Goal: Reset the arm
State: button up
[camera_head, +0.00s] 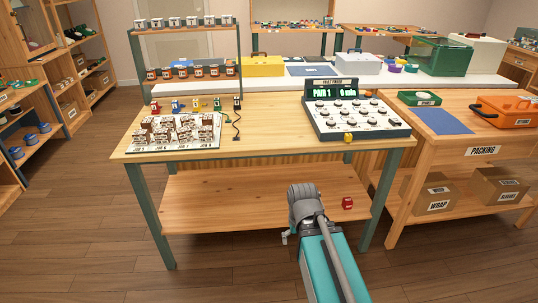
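My arm shows at the bottom centre, a teal link with a grey joint, reaching toward the front of the wooden workbench (270,143). My gripper (287,238) is mostly hidden behind the grey joint. Only a small pale part shows at its left, so I cannot tell whether it is open or shut. The arm's end appears in front of the bench's lower shelf (230,193), below the tabletop in the picture. I see nothing held in it.
A fault-finder panel (357,115) with dials stands on the bench's right. A red item (347,203) sits on the lower shelf, right of my arm. The packing table (470,121) stands at right. Open floor lies left.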

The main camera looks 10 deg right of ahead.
notch_tip(320, 180, up, 24)
jog(key=p, duration=2.3)
jog(key=shift+f, duration=0.1)
